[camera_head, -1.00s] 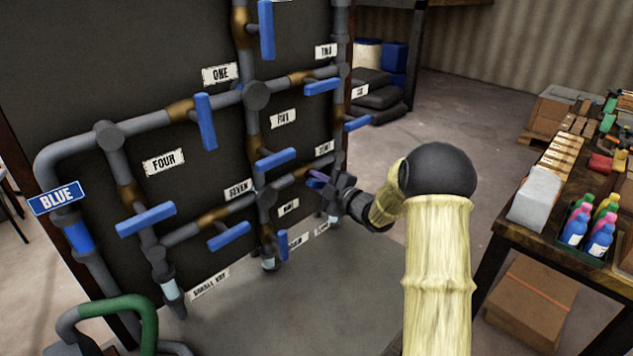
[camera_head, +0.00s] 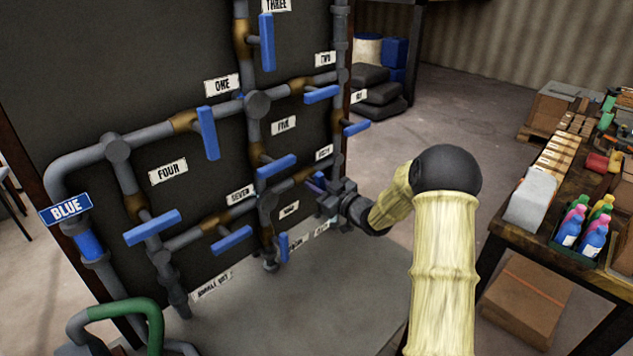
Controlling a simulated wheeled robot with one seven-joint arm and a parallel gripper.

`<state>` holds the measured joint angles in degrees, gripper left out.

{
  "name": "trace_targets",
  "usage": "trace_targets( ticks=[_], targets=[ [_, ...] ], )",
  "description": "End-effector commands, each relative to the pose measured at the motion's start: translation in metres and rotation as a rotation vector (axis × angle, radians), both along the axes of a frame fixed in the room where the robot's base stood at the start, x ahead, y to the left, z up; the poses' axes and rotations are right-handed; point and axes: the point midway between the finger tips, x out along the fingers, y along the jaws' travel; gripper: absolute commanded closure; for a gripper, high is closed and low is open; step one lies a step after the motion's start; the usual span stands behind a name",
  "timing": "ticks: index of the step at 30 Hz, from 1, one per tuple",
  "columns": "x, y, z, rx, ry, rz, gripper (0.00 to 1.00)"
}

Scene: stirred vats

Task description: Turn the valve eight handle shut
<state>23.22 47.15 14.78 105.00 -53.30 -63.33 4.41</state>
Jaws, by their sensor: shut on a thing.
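The pipe board carries blue lever handles with white labels. The label (camera_head: 324,152) by my gripper is small and blurred, and I cannot read it surely as eight. Below it, a blue-purple handle (camera_head: 316,184) shows only in part, at the left of my gripper (camera_head: 325,193). My gripper is shut on this handle, and its dark jaws hide most of it and its pipe joint. I cannot tell the handle's exact angle.
The seven handle (camera_head: 232,238) and the five handle (camera_head: 277,166) stand out to the left. A lower blue handle (camera_head: 284,246) hangs upright. A table (camera_head: 500,228) with bottles stands at right. The floor between is clear.

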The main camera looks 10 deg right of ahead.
Motion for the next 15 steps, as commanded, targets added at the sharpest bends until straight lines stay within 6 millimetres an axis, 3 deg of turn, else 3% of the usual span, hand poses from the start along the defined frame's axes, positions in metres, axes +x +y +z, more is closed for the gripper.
trace_targets(
  ticks=[15],
  targets=[
    [-0.0001, 0.0003, -0.0008, 0.075, 0.053, 0.001, 1.0]
  ],
)
